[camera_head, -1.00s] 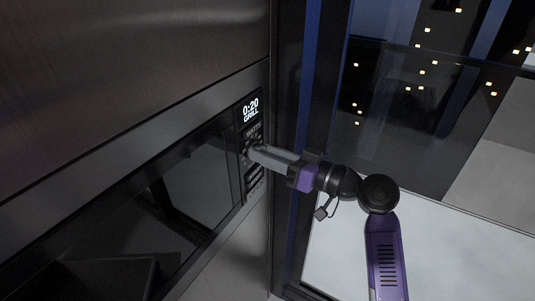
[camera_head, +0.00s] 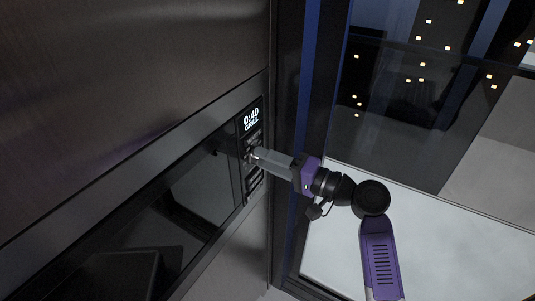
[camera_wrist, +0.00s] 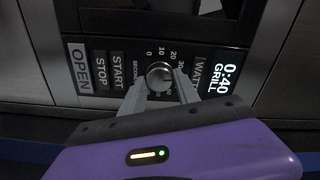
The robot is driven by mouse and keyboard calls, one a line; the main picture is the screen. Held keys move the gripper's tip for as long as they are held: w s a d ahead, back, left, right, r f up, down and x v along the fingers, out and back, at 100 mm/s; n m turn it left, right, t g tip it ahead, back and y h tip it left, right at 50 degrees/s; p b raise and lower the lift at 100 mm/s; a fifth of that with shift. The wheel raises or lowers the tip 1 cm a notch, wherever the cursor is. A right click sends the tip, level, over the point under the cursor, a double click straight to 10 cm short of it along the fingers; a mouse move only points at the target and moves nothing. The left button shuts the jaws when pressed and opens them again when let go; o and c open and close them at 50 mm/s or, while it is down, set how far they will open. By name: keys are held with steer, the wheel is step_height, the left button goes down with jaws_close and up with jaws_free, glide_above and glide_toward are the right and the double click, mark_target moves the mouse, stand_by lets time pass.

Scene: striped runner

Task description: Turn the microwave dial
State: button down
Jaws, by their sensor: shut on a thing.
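The microwave (camera_head: 190,205) is built in at the left of the head view, with a dark glass door and a narrow control panel on its right side. Its display (camera_head: 251,118) reads 0:40 GRILL and also shows in the wrist view (camera_wrist: 224,82). The round silver dial (camera_wrist: 159,75) sits in the middle of the panel, ringed by numbers and the word SECONDS. My gripper (camera_wrist: 160,86) is shut on the dial, one grey finger on each side of it. In the head view my gripper (camera_head: 256,155) reaches the panel from the right and its fingertips hide the dial.
OPEN (camera_wrist: 79,67), STOP and START buttons and a WATT button (camera_wrist: 202,72) lie close to the dial on the panel. A dark window frame (camera_head: 290,130) stands just right of the microwave. A white surface (camera_head: 440,225) lies behind my arm.

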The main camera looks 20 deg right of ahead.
steer(key=m+p, duration=0.5)
steer(key=m, duration=1.4)
steer(key=shift+f, duration=0.2)
steer(key=shift+m, duration=0.3)
steer(key=c, duration=0.9)
jaws_free()
steer(key=b+v, duration=0.1)
steer(key=v, duration=0.6)
steer(key=shift+s+d+b, duration=0.2)
steer(key=shift+s+b, duration=0.15)
steer(key=shift+b, duration=0.05)
